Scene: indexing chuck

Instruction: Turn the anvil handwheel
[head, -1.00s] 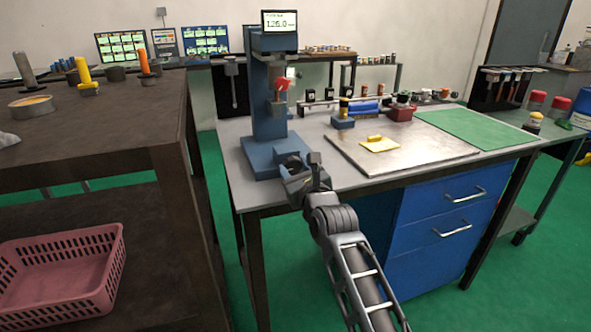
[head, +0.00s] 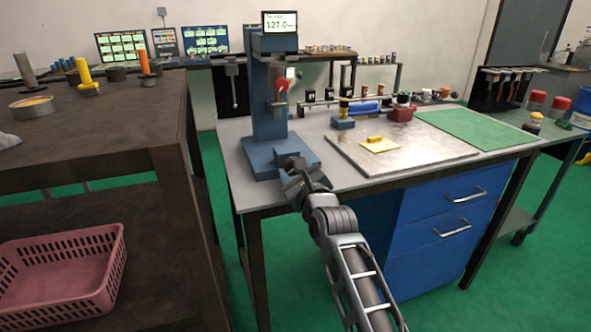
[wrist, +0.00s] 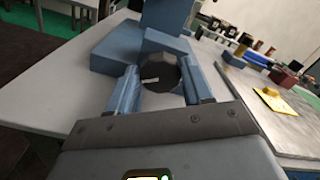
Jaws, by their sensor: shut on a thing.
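The anvil handwheel (wrist: 158,75) is a dark, many-sided knob with a white mark line on its face, seen in the wrist view. It sits at the front of the blue base of the press (head: 268,100). My gripper (head: 292,172) is at that base, and its two blue fingers stand on either side of the handwheel in the wrist view (wrist: 158,88), shut on it. In the head view my gripper hides the handwheel. The press display (head: 280,22) reads about 127.0. A red part (head: 281,84) shows on the press column.
The grey bench top (head: 235,130) is clear just left of the press. To the right lie a metal plate (head: 430,150) with a yellow block (head: 380,144) and a green mat (head: 475,134). A dark table (head: 120,110) stands at the left.

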